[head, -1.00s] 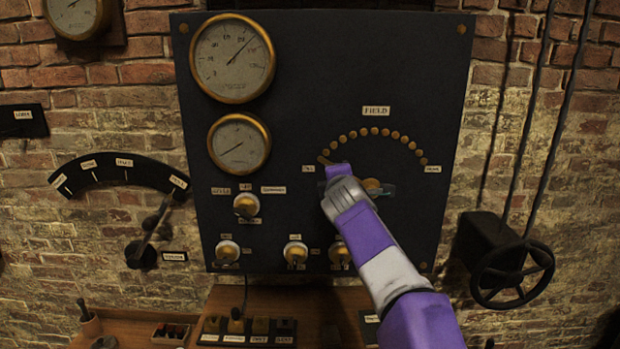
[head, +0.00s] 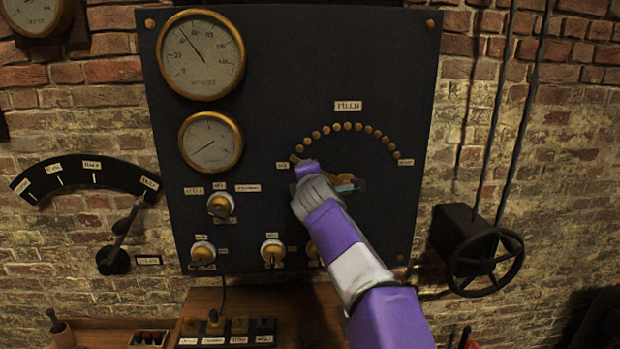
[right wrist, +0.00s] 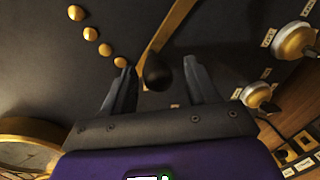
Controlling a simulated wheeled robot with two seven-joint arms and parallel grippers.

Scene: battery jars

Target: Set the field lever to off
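The field lever (head: 296,158) is a brass bar on the dark panel (head: 330,60), below an arc of brass studs (head: 348,126). Its tip is at the left end of the arc, by a small label (head: 283,165) too blurred to read surely. My right gripper (head: 306,170) covers part of the lever in the head view. In the right wrist view the brass lever (right wrist: 160,40) carries a black knob (right wrist: 156,75). My right gripper (right wrist: 158,78) is open, one finger on each side of the knob with visible gaps. My left gripper is not in view.
Two round gauges (head: 201,55) and several brass knobs (head: 220,205) sit on the panel's left. A larger lever (head: 125,228) with a curved scale is on the brick wall at left. A black handwheel (head: 485,262) stands out at right. A wooden bench (head: 190,300) is below.

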